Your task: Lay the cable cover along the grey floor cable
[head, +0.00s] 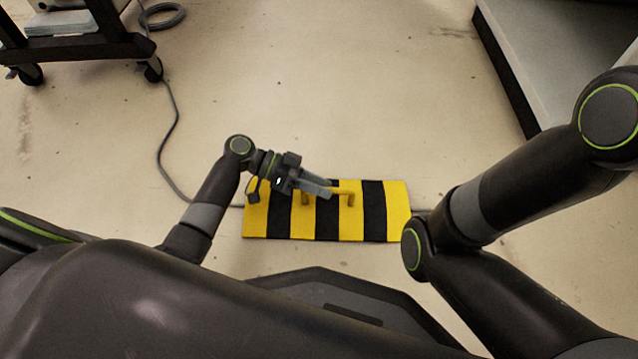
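The cable cover (374,222) is a yellow and black striped slab with a yellow handle (350,197) on top. It lies flat on or very near the floor, in front of my base. The grey floor cable (170,172) curves down from the upper left, meets the cover's left end and shows again at its right end; the cover hides the stretch between. My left gripper (322,188) is at the handle, its fingers overlapping the bar. Whether they are closed on it is unclear. My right arm comes in from the right; its gripper is not visible.
A dark wheeled cart (75,48) stands at the upper left, with a coil of cable (162,16) beside it. A grey platform with a dark edge (510,70) is at the upper right. The floor beyond the cover is clear.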

